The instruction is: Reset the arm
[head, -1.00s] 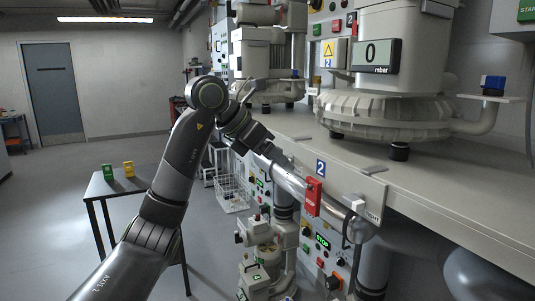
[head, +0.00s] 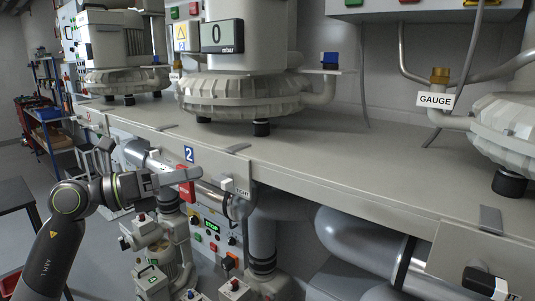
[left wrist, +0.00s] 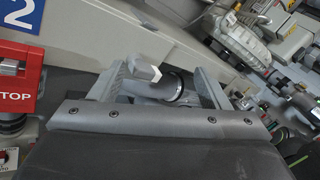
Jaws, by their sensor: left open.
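My left arm comes in from the lower left of the head view. Its gripper (head: 180,180) is in front of the long bench, near the blue "2" sign and the red block. In the left wrist view the two fingers of the left gripper (left wrist: 165,82) stand apart with nothing clamped. A white knob (left wrist: 142,66) on a grey pipe shows beyond and between them; whether a finger touches it I cannot tell. The white knob also shows in the head view (head: 226,184), right of the gripper. My right gripper is out of view.
The red stop block (left wrist: 17,80) is left of the fingers in the wrist view. The bench (head: 330,165) carries a large ribbed blower (head: 240,95) with a display reading 0. Pipes and a green-lit STOP panel (head: 212,226) are below. A dark table (head: 15,195) stands at left.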

